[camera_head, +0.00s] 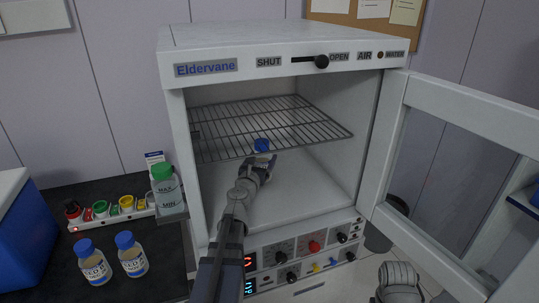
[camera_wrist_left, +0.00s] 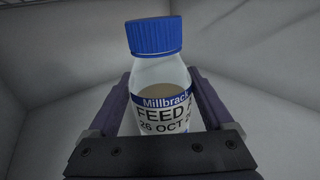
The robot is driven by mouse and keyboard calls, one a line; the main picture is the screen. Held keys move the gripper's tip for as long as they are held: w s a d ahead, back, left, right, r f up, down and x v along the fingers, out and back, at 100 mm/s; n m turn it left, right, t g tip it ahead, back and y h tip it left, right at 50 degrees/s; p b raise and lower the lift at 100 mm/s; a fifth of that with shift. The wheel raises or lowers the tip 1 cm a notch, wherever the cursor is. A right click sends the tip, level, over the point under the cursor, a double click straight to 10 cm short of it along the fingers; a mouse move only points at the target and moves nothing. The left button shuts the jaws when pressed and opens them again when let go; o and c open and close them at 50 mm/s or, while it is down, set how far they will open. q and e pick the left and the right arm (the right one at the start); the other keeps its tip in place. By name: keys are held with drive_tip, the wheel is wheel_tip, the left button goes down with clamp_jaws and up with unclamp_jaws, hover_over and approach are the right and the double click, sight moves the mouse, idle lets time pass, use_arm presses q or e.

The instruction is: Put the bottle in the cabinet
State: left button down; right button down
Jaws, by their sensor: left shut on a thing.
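A blue-capped bottle (camera_wrist_left: 158,100) labelled "Millbrack FEED" is upright between my left gripper's (camera_wrist_left: 165,105) fingers, which are shut on its body. In the head view its blue cap (camera_head: 261,145) shows by the front edge of the wire rack, and my left gripper (camera_head: 260,165) hides most of its body. The white "Eldervane" cabinet (camera_head: 270,52) has its door (camera_head: 455,170) swung open to the right. My left arm reaches into the cabinet. I cannot tell whether the bottle touches the floor or the rack. My right gripper is not in view.
The wire rack (camera_head: 250,128) spans the cabinet above its bare floor (camera_head: 310,190). Two blue-capped bottles (camera_head: 93,263) (camera_head: 132,256) stand on the dark bench. A green-capped bottle (camera_head: 166,190) sits at the cabinet's left side. A blue box (camera_head: 22,240) stands far left.

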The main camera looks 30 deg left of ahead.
use_arm(q)
drive_tip(key=shift+w+a+r, duration=0.1)
drive_tip(key=shift+w+a, duration=0.05)
drive_tip(key=shift+w, duration=0.15)
drive_tip(key=x, duration=0.4)
drive_tip(key=shift+w+f, duration=0.15)
drive_tip(key=shift+f, duration=0.1)
drive_tip(key=shift+f+b, duration=0.7)
drive_tip(key=shift+b, duration=0.1)
drive_tip(key=shift+s+r, duration=0.15)
drive_tip(key=shift+s, duration=0.25)
drive_tip(key=shift+w, duration=0.1)
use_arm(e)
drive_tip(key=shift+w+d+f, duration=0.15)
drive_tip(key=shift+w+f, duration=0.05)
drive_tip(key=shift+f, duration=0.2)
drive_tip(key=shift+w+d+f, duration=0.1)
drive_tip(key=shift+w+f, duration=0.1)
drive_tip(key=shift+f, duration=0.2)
use_arm(q)
unclamp_jaws()
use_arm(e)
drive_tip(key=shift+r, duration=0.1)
